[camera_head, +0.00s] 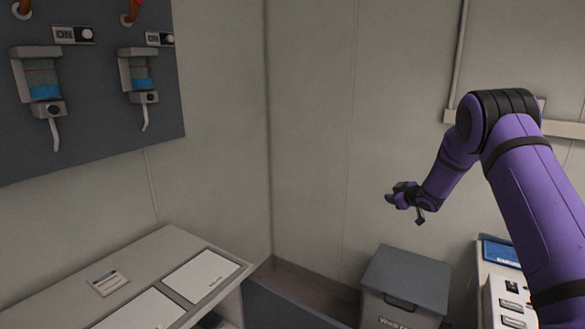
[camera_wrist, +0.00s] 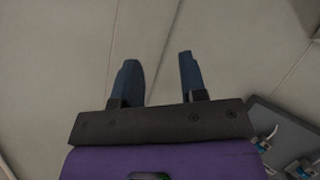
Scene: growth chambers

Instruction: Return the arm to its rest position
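My purple arm (camera_head: 535,195) rises from the lower right in the head view and bends at a black joint. Its forearm reaches down and to the left. My gripper (camera_head: 391,198) hangs in free air in front of the back wall, above the grey waste bin. In the wrist view my gripper (camera_wrist: 160,75) shows two dark blue fingers spread apart with nothing between them. Only the pale wall lies beyond the fingertips.
A grey lidded bin (camera_head: 405,280) stands below my gripper. A counter (camera_head: 150,255) with white labelled mats is at lower left, under a dark wall panel (camera_head: 90,110) with two dispensers. A white unit (camera_head: 505,295) with a blue tray (camera_head: 500,252) is at right.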

